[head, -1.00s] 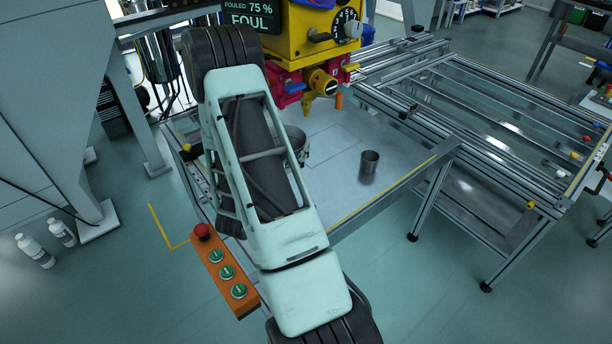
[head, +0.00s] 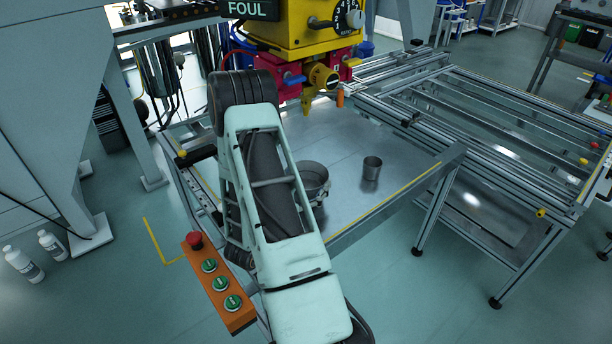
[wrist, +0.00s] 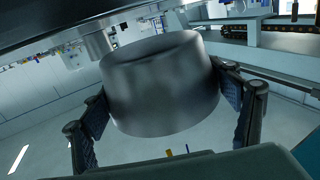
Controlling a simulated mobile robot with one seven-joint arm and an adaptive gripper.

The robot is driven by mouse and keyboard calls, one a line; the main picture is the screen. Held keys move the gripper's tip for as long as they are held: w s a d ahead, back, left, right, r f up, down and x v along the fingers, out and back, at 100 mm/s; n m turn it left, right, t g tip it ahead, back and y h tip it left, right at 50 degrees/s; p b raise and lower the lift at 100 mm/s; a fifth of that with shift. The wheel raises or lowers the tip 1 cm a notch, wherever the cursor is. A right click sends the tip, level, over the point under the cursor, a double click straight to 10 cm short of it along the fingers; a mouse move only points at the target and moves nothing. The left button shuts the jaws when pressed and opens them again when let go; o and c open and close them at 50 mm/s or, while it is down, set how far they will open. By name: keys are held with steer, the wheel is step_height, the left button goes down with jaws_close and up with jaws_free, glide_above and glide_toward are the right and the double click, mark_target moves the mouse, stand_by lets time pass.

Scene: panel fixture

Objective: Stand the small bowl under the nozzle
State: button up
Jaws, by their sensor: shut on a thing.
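A grey metal bowl (head: 316,175) shows in the head view just right of my arm, over the front left of the metal table; my arm hides its left part. In the wrist view my gripper (wrist: 162,102) has one finger on each side of the bowl (wrist: 165,85) and is shut on it. I cannot tell whether the bowl touches the table. The yellow nozzle (head: 307,101) points down from the yellow machine, behind the bowl and slightly left of it in the picture. The bowl is not under it. My fingers are mostly hidden in the head view.
A narrower metal cup (head: 371,168) stands on the table (head: 345,210) to the right of the bowl. A small orange nozzle (head: 340,99) hangs beside the yellow one. An orange button box (head: 217,283) is at front left. Rail frames (head: 490,120) lie to the right.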

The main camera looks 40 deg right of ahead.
steer(key=shift+f, duration=0.65)
steer(key=shift+f+b, duration=0.65)
steer(key=shift+b, duration=0.2)
steer(key=o, duration=1.4)
steer(key=shift+c, duration=0.2)
steer(key=shift+r, duration=0.1)
step_height(320, 180, up, 10)
